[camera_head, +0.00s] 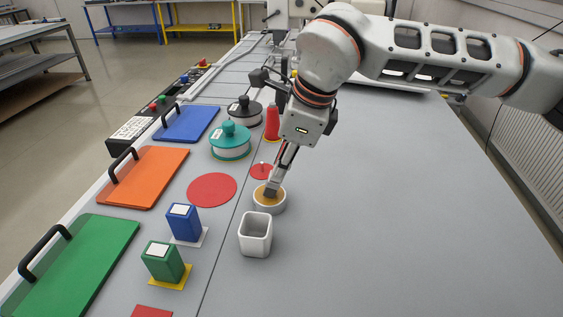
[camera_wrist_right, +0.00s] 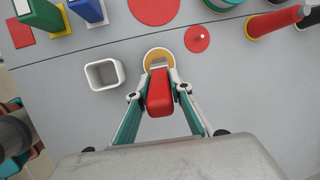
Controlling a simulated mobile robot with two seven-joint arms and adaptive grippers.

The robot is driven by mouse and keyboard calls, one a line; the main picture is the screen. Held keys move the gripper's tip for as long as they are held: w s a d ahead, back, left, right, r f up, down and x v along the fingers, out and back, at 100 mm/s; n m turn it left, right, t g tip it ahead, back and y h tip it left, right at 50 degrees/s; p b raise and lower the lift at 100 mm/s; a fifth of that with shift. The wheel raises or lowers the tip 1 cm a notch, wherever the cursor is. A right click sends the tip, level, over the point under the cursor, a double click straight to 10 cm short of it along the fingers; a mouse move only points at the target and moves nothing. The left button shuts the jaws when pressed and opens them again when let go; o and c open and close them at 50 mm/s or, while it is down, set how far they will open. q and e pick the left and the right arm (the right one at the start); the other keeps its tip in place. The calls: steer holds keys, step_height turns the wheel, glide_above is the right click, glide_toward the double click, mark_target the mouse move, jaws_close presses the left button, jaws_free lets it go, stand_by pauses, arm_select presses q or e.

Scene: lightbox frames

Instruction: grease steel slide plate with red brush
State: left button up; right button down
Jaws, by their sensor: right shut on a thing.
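My right gripper (camera_head: 281,168) reaches down over a small round white pot (camera_head: 272,207) with a yellow-orange inside. In the right wrist view, the gripper (camera_wrist_right: 160,88) is shut on the red brush (camera_wrist_right: 160,94), whose red handle shows between the fingers. The brush's light tip points into the pot (camera_wrist_right: 150,58). Whether the tip touches the bottom is hidden. My left gripper is not in view. I cannot pick out a steel slide plate with certainty.
A white square cup (camera_head: 256,236) stands just in front of the pot. Blue (camera_head: 184,222) and green (camera_head: 162,262) blocks, a red disc (camera_head: 212,190), a teal lidded pot (camera_head: 230,141) and handled boards (camera_head: 144,176) lie to the left. The grey table (camera_head: 400,210) is clear on the right.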

steer(key=shift+r+p, duration=2)
steer(key=shift+r, duration=1.5)
steer(key=shift+s+f, duration=0.1)
steer(key=shift+s, duration=0.05)
